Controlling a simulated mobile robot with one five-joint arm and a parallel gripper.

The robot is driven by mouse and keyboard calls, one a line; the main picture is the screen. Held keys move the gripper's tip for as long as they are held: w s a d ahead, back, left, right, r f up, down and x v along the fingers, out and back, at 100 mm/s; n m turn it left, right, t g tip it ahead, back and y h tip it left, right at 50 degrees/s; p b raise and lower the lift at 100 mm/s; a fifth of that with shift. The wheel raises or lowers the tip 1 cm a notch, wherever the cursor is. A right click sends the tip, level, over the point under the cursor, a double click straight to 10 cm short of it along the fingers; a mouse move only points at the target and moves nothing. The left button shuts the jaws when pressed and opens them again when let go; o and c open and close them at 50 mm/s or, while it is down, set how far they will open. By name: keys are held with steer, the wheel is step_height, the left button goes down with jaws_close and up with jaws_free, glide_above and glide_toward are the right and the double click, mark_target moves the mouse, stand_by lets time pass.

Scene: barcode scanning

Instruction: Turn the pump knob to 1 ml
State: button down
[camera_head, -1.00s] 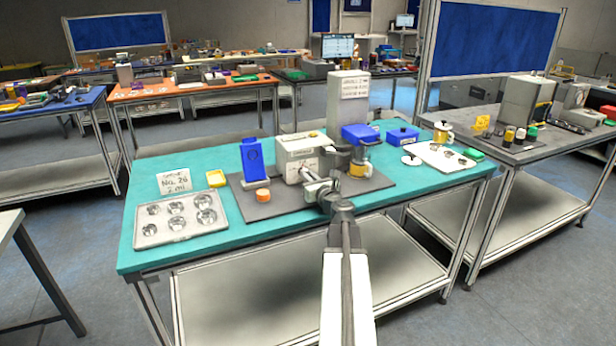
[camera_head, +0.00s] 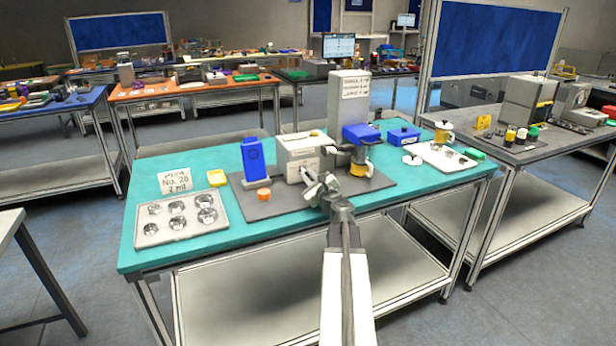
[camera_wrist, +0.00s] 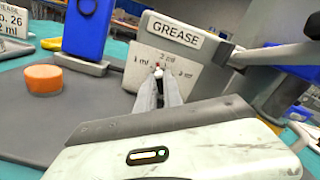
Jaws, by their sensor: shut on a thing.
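The pump is a pale box (camera_head: 297,146) with a GREASE label; it fills the top middle of the wrist view (camera_wrist: 205,62). Its face bears the marks 1 ml at left, 2 ml at top and 3 ml at right. The knob (camera_wrist: 158,72) shows only as a small white and red tip between my fingers; the rest is hidden. My gripper (camera_wrist: 158,88) is shut on the knob, in front of the pump face. In the head view my gripper (camera_head: 309,180) reaches the pump's front. The knob's exact setting cannot be told.
A card (camera_head: 174,181) reads No. 26, 2 ml. A blue stand (camera_head: 252,156) and an orange cap (camera_wrist: 44,78) are left of the pump. A metal arm (camera_wrist: 275,54) juts out at its right. A yellow-based jar (camera_head: 359,167) stands right of my gripper.

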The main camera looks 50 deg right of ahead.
steer(key=shift+n, duration=0.6)
steer(key=shift+a, duration=0.1)
steer(key=c, duration=1.5)
jaws_free()
